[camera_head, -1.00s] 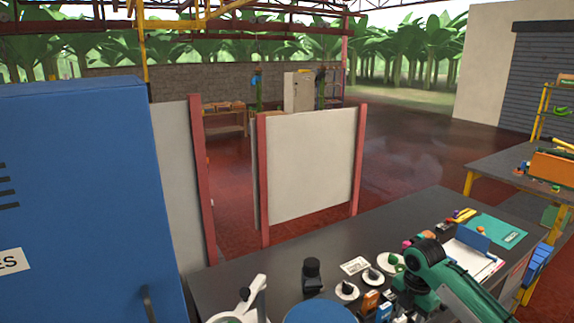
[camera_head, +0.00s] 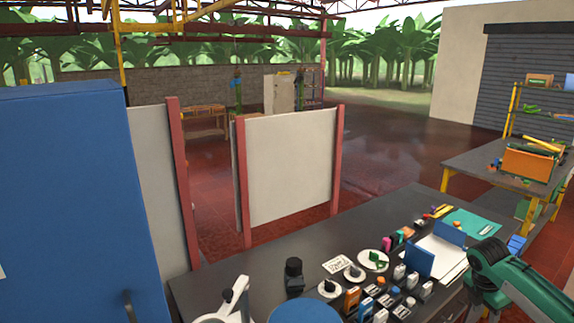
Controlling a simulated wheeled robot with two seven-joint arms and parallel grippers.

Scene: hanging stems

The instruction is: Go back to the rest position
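My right arm (camera_head: 490,265), green with dark joint parts, comes in at the lower right. Its bent joint stands over the right end of the dark bench (camera_head: 370,222), and the arm runs out of the bottom of the picture. The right gripper does not show. My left arm and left gripper are not in view.
A tall blue cabinet (camera_head: 70,200) fills the left. Small plates, bottles, an open blue folder (camera_head: 419,261) and a green mat (camera_head: 474,223) crowd the bench. White panels (camera_head: 288,165) with red posts stand behind it. Another table (camera_head: 462,165) stands right; open red floor lies beyond.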

